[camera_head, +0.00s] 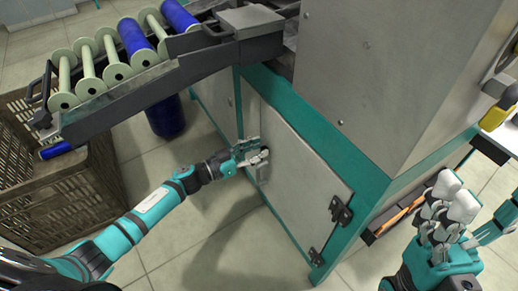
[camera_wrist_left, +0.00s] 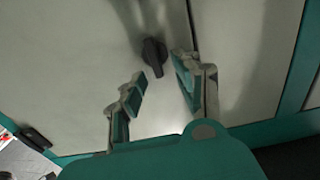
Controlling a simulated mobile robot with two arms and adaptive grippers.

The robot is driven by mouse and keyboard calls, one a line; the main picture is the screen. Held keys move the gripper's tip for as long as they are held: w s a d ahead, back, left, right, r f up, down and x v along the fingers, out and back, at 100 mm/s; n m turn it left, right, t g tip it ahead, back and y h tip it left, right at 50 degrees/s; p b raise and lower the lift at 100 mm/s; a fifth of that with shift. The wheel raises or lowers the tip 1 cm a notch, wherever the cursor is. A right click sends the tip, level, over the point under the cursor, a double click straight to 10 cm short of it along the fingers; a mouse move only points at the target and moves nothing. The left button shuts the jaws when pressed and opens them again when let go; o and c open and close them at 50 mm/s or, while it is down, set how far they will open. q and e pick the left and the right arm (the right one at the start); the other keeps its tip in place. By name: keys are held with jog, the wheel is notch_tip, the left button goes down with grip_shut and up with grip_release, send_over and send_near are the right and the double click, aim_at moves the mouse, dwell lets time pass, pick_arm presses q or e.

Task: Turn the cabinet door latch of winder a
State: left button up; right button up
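The cabinet door (camera_head: 303,187) of the winder is a pale grey panel in a teal frame, and it looks shut. The door latch (camera_wrist_left: 154,56) is a small dark knob near the door's edge in the left wrist view. My left gripper (camera_head: 258,157) is at the latch side of the door in the head view. In the left wrist view its fingers (camera_wrist_left: 158,87) are spread, with the latch just beyond and between the tips. I see no clear contact. My right gripper (camera_head: 444,215) is at the right, away from the door, with its fingers apart and nothing between them.
A sloped rack (camera_head: 150,88) holds several empty cream bobbins and blue wound ones above my left arm. A brown crate (camera_head: 75,200) stands on the floor at the left. Dark hinges (camera_head: 340,211) sit on the door's right side. Tiled floor is clear in front of the cabinet.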

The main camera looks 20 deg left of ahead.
pick_arm(q)
jog(key=shift+c, duration=0.2)
grip_shut()
